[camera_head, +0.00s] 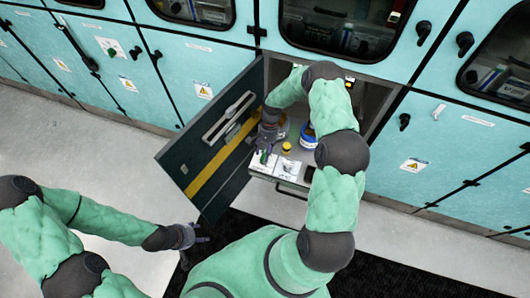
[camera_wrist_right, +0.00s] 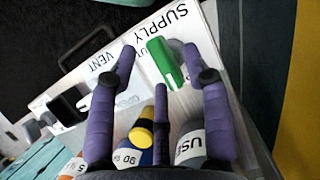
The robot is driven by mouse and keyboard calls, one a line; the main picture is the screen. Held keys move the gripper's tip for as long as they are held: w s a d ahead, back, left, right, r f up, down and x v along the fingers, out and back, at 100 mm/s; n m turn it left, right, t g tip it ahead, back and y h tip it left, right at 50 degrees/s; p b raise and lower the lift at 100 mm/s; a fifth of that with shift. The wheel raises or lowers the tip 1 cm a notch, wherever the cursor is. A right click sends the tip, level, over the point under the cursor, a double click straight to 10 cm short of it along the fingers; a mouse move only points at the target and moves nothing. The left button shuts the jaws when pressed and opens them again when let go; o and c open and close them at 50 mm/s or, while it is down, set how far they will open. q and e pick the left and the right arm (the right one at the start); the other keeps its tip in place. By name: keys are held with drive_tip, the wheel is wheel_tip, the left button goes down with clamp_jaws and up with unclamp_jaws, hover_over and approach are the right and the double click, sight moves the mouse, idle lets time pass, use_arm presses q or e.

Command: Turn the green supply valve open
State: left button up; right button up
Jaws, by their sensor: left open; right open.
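The green supply valve handle (camera_wrist_right: 163,64) shows in the right wrist view beside the printed word SUPPLY on a white panel (camera_wrist_right: 214,18). In the head view it is a small green spot (camera_head: 264,158). My right gripper (camera_wrist_right: 159,51) is open, its purple fingers either side of the handle; whether they touch it is unclear. In the head view the right gripper (camera_head: 265,150) is over the pull-out shelf in the open cabinet. My left gripper (camera_head: 190,237) is open and empty, low at the left over the floor, away from the valve.
A black valve handle (camera_wrist_right: 66,106) stands near the VENT label. A yellow-capped item (camera_head: 286,147) and a blue-and-white container (camera_head: 308,137) stand behind on the shelf. The open cabinet door (camera_head: 210,140) is close left of my right gripper. Floor (camera_head: 110,165) is clear at the left.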

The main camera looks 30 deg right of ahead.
drive_tip(key=v, duration=1.1)
drive_tip(key=shift+r, duration=0.25)
